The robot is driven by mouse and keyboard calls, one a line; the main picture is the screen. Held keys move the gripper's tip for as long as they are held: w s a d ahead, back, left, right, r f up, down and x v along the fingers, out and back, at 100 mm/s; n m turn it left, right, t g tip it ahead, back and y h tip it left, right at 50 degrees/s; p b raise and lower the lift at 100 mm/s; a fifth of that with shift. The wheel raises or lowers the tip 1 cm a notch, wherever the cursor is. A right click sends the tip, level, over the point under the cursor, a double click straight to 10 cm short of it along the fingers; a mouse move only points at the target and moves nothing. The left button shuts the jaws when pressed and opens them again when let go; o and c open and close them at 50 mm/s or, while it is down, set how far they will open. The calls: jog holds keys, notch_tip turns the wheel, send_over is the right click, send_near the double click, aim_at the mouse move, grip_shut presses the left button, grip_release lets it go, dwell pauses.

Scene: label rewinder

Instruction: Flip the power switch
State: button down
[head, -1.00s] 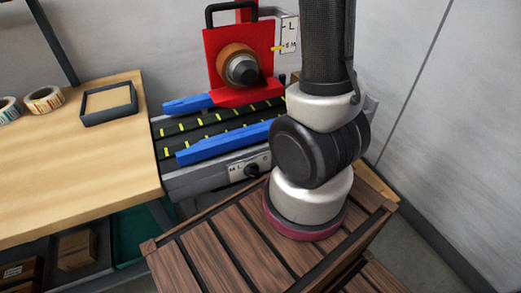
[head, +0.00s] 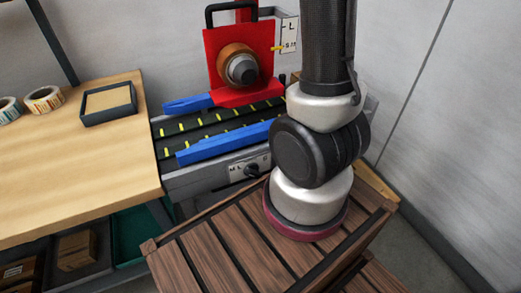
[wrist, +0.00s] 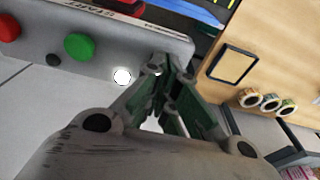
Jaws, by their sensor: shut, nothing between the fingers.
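The label rewinder (head: 190,183) shows in the head view as a grey conveyor with a red unwinding head (head: 218,60). In the wrist view its grey panel (wrist: 150,38) carries a red button (wrist: 8,27), a green button (wrist: 79,46), a small black round part (wrist: 53,60) and a bright white round spot (wrist: 122,76). I cannot tell which part is the power switch; it may be hidden by my fingers. My gripper (wrist: 172,74) is shut and empty, its tips close to the panel's lower edge. Contact cannot be told. In the head view my arm hides the gripper.
A black knob (head: 251,170) sits on the conveyor's front side. A wooden table (head: 70,170) at left holds a dark tray (head: 108,103) and label rolls (head: 45,99). Blue guide rails (head: 225,141) run along the conveyor. A wall stands close at right.

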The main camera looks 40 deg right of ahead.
jog(key=shift+f, duration=0.2)
jog(key=shift+r, duration=3.55)
jog(key=s+f+n+t, duration=0.2)
jog(key=s+f, duration=2.2)
jog(key=s, duration=0.4)
jog(key=shift+t, duration=0.3)
jog(key=shift+s+a, duration=0.1)
